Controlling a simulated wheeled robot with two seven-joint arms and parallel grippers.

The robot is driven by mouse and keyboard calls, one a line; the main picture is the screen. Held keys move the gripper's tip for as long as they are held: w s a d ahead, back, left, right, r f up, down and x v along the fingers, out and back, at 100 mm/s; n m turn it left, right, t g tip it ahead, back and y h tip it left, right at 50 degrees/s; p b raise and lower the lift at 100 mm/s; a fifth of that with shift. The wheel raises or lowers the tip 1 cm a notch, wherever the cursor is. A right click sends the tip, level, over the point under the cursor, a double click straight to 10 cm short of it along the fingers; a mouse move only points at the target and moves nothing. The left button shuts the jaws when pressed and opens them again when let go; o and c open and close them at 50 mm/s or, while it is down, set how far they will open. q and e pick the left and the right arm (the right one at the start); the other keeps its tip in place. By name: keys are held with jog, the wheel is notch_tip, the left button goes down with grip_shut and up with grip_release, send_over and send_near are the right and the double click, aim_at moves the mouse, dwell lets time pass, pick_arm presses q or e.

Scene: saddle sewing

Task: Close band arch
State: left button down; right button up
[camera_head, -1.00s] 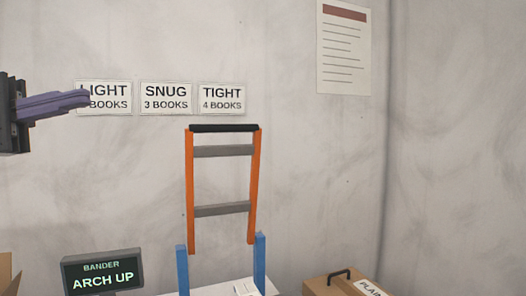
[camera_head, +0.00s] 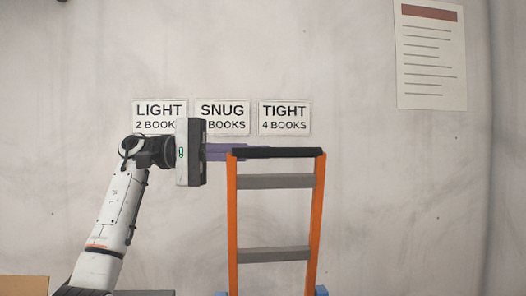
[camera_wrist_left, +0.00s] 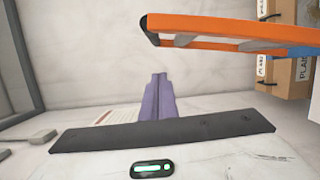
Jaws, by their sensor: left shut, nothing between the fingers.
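The band arch (camera_head: 275,183) stands upright, with orange posts, grey crossbars and a black top bar (camera_head: 280,152). My left gripper (camera_head: 220,152) is at the arch's upper left corner, level with the top bar. Its purple fingers are shut and empty, pointing right; their tips are partly hidden behind the arch. In the left wrist view the shut fingers (camera_wrist_left: 158,97) point ahead, and the arch (camera_wrist_left: 225,27) lies to the upper right with a visible gap in the picture. Whether they touch is unclear. My right gripper is out of view.
Wall signs read LIGHT (camera_head: 158,112), SNUG (camera_head: 232,108) and TIGHT (camera_head: 284,118). A printed sheet (camera_head: 430,60) hangs at the upper right. Cardboard boxes (camera_wrist_left: 285,70) show in the left wrist view. The space right of the arch looks clear.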

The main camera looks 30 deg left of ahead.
aim_at(261, 152)
pick_arm(q)
jog(key=d, duration=0.1)
jog(key=s+d, duration=0.1)
jog(key=d, duration=0.1)
jog(key=shift+s, duration=0.3)
jog(key=shift+s+d+r, duration=0.1)
jog(key=shift+s+d, duration=0.25)
jog(key=shift+s, duration=0.2)
